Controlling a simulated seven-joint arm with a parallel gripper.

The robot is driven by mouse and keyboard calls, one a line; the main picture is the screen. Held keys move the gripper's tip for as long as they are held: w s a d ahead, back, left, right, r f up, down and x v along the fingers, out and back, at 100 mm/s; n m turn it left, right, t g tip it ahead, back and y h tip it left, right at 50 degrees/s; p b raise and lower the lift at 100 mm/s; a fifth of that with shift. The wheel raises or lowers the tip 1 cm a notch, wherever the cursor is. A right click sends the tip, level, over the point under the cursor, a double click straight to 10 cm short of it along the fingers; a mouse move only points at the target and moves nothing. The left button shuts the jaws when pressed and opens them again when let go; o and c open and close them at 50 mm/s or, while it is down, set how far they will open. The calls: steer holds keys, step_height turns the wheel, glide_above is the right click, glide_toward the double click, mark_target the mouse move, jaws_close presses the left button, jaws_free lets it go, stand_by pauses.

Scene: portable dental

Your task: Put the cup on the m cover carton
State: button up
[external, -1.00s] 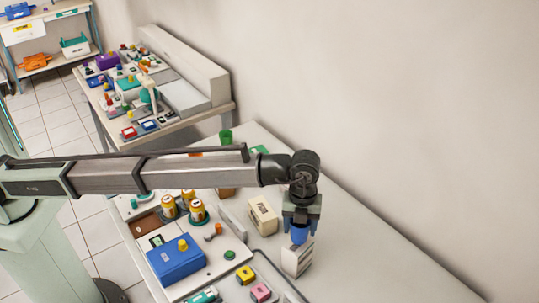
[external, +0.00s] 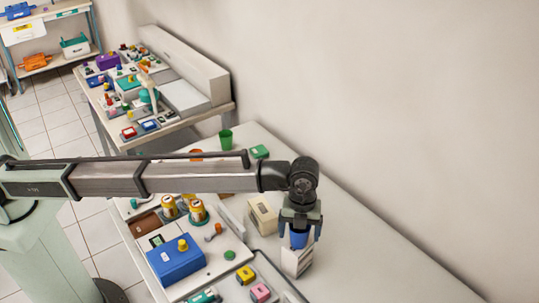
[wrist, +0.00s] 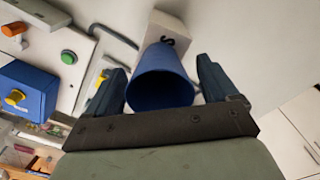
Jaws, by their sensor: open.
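The blue cup (external: 299,240) stands on top of a white carton (external: 297,262) at the right of the bench. In the wrist view the cup (wrist: 161,82) shows its open mouth toward the camera, with part of the white carton (wrist: 171,30) and a dark letter behind it. My gripper (external: 300,236) is open, with one finger on each side of the cup. In the wrist view there are gaps between the cup and both fingers. The carton's full label is not readable.
A beige carton (external: 263,216) with dark print stands just left of the cup's carton. A blue box (external: 176,262) with a yellow knob and several yellow-topped cylinders lie farther left. A green cup (external: 225,139) stands at the back. The bench right of the carton is clear.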

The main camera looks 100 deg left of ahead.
step_height(320, 180, up, 12)
steer(key=shift+r, duration=0.15)
stand_by(0.5)
